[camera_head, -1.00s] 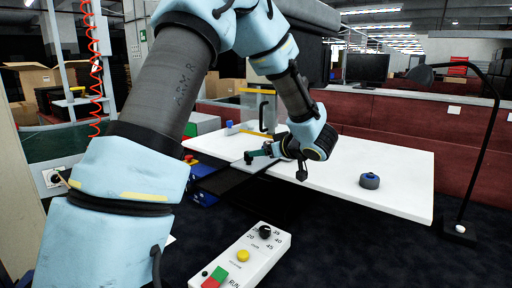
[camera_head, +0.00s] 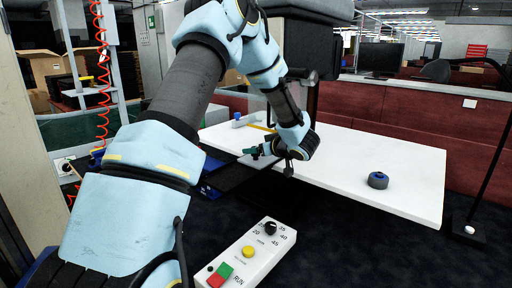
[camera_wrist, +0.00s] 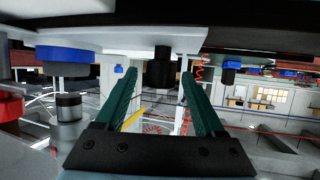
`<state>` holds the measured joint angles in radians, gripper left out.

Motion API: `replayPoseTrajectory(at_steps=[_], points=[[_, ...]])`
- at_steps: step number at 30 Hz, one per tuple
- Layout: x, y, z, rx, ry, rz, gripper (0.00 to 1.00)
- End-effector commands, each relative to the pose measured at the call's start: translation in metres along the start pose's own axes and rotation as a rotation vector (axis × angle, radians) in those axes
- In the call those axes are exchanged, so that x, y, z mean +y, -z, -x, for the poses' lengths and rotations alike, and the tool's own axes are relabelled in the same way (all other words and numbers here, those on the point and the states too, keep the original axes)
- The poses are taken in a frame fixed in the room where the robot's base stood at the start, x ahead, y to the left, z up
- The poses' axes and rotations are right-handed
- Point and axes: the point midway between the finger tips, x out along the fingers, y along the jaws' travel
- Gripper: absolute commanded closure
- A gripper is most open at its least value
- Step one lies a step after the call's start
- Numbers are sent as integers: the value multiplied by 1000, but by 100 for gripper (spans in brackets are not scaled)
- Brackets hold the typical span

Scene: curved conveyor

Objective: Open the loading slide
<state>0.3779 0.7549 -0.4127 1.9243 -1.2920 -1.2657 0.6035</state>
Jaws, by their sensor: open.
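My gripper (camera_head: 253,152) is low over the left part of the white table (camera_head: 400,200) in the head view, with teal fingers. In the wrist view its fingers (camera_wrist: 159,92) are apart, open and empty. A dark cylindrical part (camera_wrist: 160,68) shows beyond and between the fingertips; I cannot tell whether it touches them. I cannot clearly pick out the loading slide; my arm covers the area behind the gripper. A yellow strip (camera_head: 262,127) lies on the table just behind my gripper.
A control box (camera_head: 246,255) with a dial and coloured buttons stands in front. A grey and blue round piece (camera_head: 377,181) sits on the table's right part, with clear surface around it. A black lamp (camera_head: 490,150) stands at the right. A dark red partition (camera_head: 410,115) runs behind.

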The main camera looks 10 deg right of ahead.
Motion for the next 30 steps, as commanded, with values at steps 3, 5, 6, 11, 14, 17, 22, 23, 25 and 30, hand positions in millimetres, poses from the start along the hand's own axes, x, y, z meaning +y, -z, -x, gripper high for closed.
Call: replayPoseTrajectory(at_steps=[3, 5, 6, 11, 14, 17, 22, 23, 25, 30], points=[[0, 0, -3, 0, 0, 1, 29], [0, 0, -3, 0, 0, 1, 29], [0, 0, -3, 0, 0, 1, 29], [0, 0, -3, 0, 0, 1, 37], [0, 0, -3, 0, 0, 1, 48], [0, 0, -3, 0, -1, 1, 59], [0, 0, -2, 0, -1, 0, 78], [0, 0, -2, 0, -1, 0, 82], [0, 0, -2, 0, 0, 0, 90], [0, 0, -2, 0, -1, 0, 100]])
